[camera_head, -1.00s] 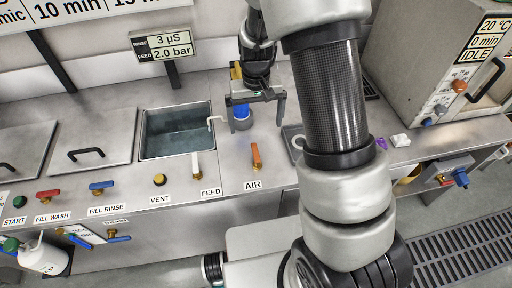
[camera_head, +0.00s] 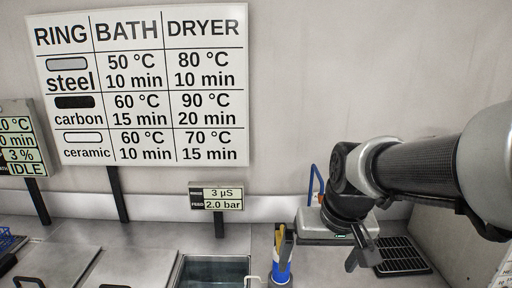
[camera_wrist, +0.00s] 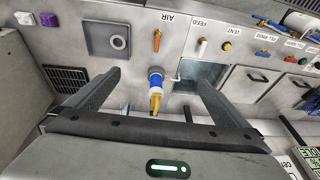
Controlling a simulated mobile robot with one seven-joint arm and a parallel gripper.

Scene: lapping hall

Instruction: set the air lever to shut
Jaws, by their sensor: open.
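The air lever (camera_wrist: 157,40) is a small orange handle on the steel bench front, beside the label AIR (camera_wrist: 167,17), in the wrist view. Its handle lies in line with the label, its free end pointing away from the label. It is outside the head view. My gripper (camera_wrist: 159,79) is open and empty, its two dark fingers spread apart, with the lever beyond the fingertips and not touched. In the head view my gripper (camera_head: 362,256) hangs above the bench, right of the blue cup.
A blue cup (camera_head: 281,271) with yellow-handled tools stands on the bench; it appears between my fingers in the wrist view (camera_wrist: 155,82). The white FEED lever (camera_wrist: 202,48) and yellow VENT knob (camera_wrist: 227,46) are close to the air lever. A sink (camera_head: 212,272) lies left of the cup.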

